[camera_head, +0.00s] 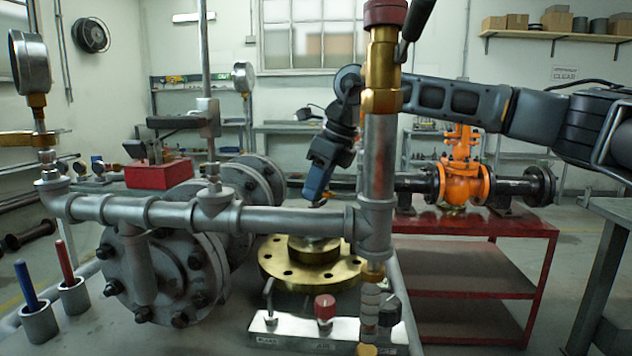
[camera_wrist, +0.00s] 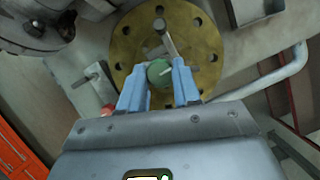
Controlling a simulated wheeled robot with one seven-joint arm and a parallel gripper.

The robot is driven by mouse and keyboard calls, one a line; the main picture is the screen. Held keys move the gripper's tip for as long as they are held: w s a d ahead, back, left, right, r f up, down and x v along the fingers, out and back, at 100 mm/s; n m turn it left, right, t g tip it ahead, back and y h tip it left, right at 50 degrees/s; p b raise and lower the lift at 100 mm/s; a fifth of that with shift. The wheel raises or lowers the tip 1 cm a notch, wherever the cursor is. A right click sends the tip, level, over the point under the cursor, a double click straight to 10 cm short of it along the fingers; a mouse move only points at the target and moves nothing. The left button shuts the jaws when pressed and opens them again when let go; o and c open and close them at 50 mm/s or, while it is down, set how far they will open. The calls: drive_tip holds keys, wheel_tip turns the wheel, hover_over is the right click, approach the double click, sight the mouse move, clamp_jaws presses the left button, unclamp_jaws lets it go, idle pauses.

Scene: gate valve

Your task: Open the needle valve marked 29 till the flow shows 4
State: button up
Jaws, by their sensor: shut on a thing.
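My gripper (camera_wrist: 160,88) has pale blue fingers shut on a round green knob (camera_wrist: 159,71) with a white pointer line. In the head view my gripper (camera_head: 318,200) points down above the brass flange (camera_head: 283,272), behind the grey pipe. The knob cannot be made out clearly there. A metal manifold block (camera_head: 290,330) at the front bears a T-handle (camera_head: 268,294) and a red knob (camera_head: 325,304); its labels are too small to read. No number 29 is legible. Two gauges, one at far left (camera_head: 29,62) and one farther back (camera_head: 243,78), show no readable value.
A grey pipe (camera_head: 280,220) and an upright pipe with brass fittings (camera_head: 379,150) stand in front of my gripper. A bolted grey flange (camera_head: 160,275) is at left. An orange gate valve (camera_head: 462,180) sits on a red bench (camera_head: 500,226) behind.

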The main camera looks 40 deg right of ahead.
drive_tip(key=n+y+p, duration=0.1)
drive_tip(key=n, duration=0.2)
drive_tip(key=n+g+y+p, duration=0.1)
drive_tip(key=n, duration=0.1)
drive_tip(key=shift+w+d+r+n+p, duration=0.1)
drive_tip(key=shift+n+p, duration=0.2)
drive_tip(key=shift+n, duration=0.1)
drive_tip(key=shift+n+g+p, duration=0.6)
drive_tip(key=shift+n, duration=0.6)
drive_tip(key=shift+w+n+g+y+p, duration=0.1)
drive_tip(key=shift+n+g+y+p, duration=0.55)
drive_tip(key=shift+n, duration=1.25)
idle(1.2)
drive_tip(key=o, duration=1)
drive_tip(key=shift+d, duration=0.1)
drive_tip(key=shift+o, duration=0.2)
drive_tip(key=v, duration=0.7)
drive_tip(key=shift+r, duration=0.3)
